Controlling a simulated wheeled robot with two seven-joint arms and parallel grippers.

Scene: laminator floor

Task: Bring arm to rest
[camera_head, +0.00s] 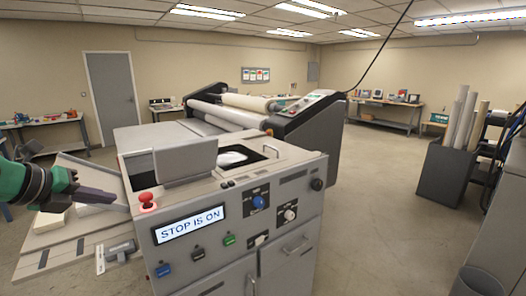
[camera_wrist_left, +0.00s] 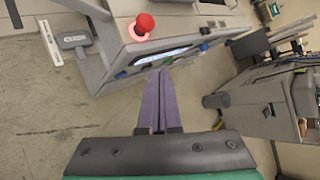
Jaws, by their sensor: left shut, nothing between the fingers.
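My left gripper (camera_head: 112,197) comes in from the left with its dark fingers pointing right, short of the machine's control panel. In the left wrist view its two purple-grey fingers (camera_wrist_left: 163,75) lie together, shut with nothing between them. The laminator's control cabinet (camera_head: 290,225) stands ahead, its display (camera_head: 188,225) reading "STOP IS ON". A red mushroom button (camera_head: 147,201) sits on the panel's left corner, near the fingertips but apart from them. It also shows in the left wrist view (camera_wrist_left: 144,22). My right gripper is not in view.
Blue (camera_head: 163,270), black and green (camera_head: 229,240) buttons and knobs line the panel. A light side table (camera_head: 75,245) stands left of the cabinet, below my left arm. A dark bin of rolls (camera_head: 445,175) stands at right. The floor (camera_head: 375,215) between is clear.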

